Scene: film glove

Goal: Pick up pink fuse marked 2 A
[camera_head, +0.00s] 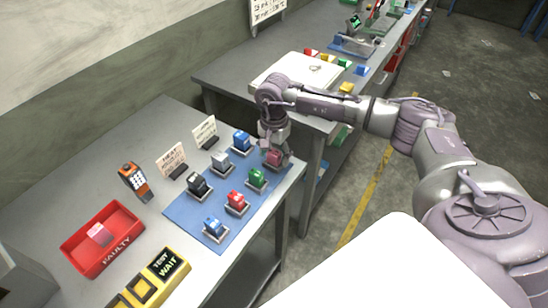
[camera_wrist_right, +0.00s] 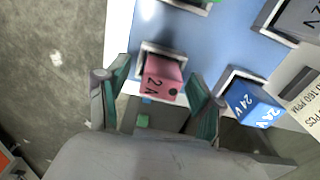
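The pink fuse (camera_wrist_right: 163,80) marked 2 A stands in its pale holder (camera_wrist_right: 150,48) in the right wrist view. In the head view the pink fuse (camera_head: 275,157) is at the right end of the blue mat (camera_head: 216,202), partly hidden by my right gripper. My right gripper (camera_head: 276,150) points down over it. In the wrist view my right gripper (camera_wrist_right: 158,78) is open, with one finger on each side of the fuse and gaps between them. My left gripper is not in view.
Close by are a blue fuse (camera_wrist_right: 250,106) marked 24 V and a green fuse (camera_head: 257,177). Several other fuses stand on the mat. A red FAULTY tray (camera_head: 76,262) holding a pink block is at lower left. The bench's right edge is close to the gripper.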

